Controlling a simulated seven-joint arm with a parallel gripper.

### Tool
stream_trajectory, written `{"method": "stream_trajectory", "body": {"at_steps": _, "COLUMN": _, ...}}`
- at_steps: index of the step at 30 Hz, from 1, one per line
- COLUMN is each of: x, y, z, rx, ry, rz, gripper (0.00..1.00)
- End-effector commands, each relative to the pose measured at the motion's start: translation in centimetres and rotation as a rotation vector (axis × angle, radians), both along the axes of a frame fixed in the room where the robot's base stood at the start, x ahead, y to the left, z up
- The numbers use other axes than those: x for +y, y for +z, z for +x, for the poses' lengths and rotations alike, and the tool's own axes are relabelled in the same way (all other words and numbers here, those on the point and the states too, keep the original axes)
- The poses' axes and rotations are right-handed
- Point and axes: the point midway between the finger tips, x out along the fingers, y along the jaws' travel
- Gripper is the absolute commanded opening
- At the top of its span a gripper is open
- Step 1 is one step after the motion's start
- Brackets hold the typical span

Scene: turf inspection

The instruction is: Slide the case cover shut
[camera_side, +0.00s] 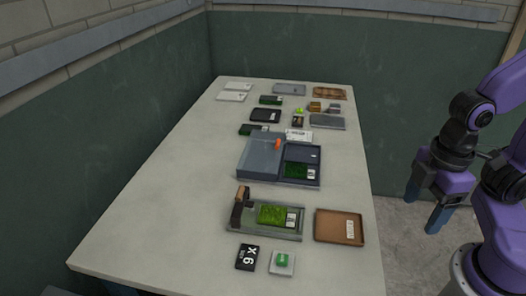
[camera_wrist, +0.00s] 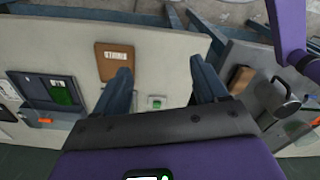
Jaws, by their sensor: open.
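The case (camera_side: 240,172) is a blue-grey box on the middle of the table. Its flat grey cover (camera_side: 259,157) lies over the left part and carries an orange knob (camera_side: 278,143). The right part is uncovered and shows a dark compartment and a green piece with a white label. In the wrist view the case (camera_wrist: 12,88) is at the left, with the orange knob (camera_wrist: 45,120) below its open part. My gripper (camera_side: 424,204) is open and empty, off the table's right edge, well away from the case. Its two fingers (camera_wrist: 160,66) also show in the wrist view.
In front of the case are a clear tray (camera_side: 235,228) with green turf and a brown-handled upright tool, a brown tray (camera_side: 346,240), a black card (camera_side: 247,257) and a green button block (camera_side: 282,262). Several small cases and pieces lie behind. The table's left side is clear.

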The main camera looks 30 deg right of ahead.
Motion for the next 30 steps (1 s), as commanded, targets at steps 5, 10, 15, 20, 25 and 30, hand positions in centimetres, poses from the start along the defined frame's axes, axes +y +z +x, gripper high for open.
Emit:
{"method": "stream_trajectory", "body": {"at_steps": 5, "x": 0.0, "y": 0.0, "z": 0.0, "rx": 0.0, "ry": -0.002, "rz": 0.0, "gripper": 0.53}}
{"method": "stream_trajectory", "body": {"at_steps": 10, "x": 1.3, "y": 0.7, "z": 1.8, "rx": 0.004, "ry": -0.086, "rz": 0.007, "gripper": 0.41}}
{"method": "stream_trajectory", "body": {"at_steps": 15, "x": 4.1, "y": 2.3, "z": 6.8, "rx": 0.012, "ry": -0.307, "rz": 0.026, "gripper": 0.41}}
{"method": "stream_trajectory", "body": {"at_steps": 20, "x": 6.1, "y": 3.7, "z": 12.7, "rx": 0.021, "ry": -0.543, "rz": 0.048, "gripper": 0.41}}
{"method": "stream_trajectory", "body": {"at_steps": 25, "x": 7.0, "y": 4.7, "z": 19.3, "rx": 0.031, "ry": -0.79, "rz": 0.072, "gripper": 0.41}}
{"method": "stream_trajectory", "body": {"at_steps": 30, "x": 6.6, "y": 5.4, "z": 26.0, "rx": 0.041, "ry": -1.036, "rz": 0.099, "gripper": 0.41}}
